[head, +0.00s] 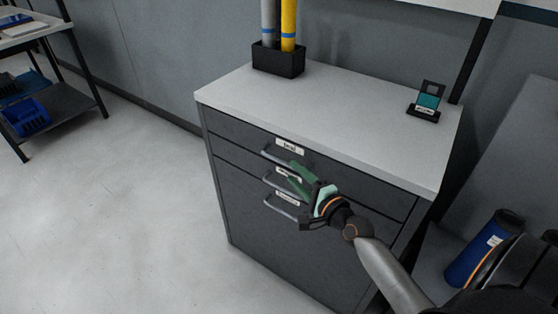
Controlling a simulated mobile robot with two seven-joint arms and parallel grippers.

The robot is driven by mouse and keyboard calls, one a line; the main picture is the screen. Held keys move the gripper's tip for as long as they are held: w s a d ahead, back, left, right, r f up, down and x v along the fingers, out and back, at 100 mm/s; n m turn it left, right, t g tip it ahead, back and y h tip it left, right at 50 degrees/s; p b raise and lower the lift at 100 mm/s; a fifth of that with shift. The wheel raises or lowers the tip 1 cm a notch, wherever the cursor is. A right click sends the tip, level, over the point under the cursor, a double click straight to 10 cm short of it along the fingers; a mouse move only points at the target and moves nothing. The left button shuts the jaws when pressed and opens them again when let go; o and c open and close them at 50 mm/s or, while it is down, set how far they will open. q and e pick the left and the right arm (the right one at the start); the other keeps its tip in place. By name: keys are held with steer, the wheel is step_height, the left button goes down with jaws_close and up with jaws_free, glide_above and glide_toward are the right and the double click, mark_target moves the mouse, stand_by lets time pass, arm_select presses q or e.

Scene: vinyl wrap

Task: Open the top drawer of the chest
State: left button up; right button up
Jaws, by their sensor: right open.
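The grey chest (255,225) stands in the middle of the head view with a pale top. Its top drawer (237,132) looks closed and has a label (290,145) and a bar handle (274,155). Two more bar handles show below it, the middle one (272,183) and the lower one (278,210). My right gripper (297,178) is open, its green fingers pointing at the drawer fronts near the right ends of the top and middle handles. I cannot tell whether it touches either handle. My left gripper is out of view.
A blue cylinder (482,248) is at the lower right. A shelf table (60,98) stands far left. The floor left of the chest is clear.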

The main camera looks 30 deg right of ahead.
mark_target(284, 164)
steer(key=w, duration=0.7)
steer(key=shift+w+f+b, duration=0.25)
steer(key=shift+f+b, duration=0.05)
steer(key=shift+f, duration=0.05)
jaws_close()
stand_by(1.0)
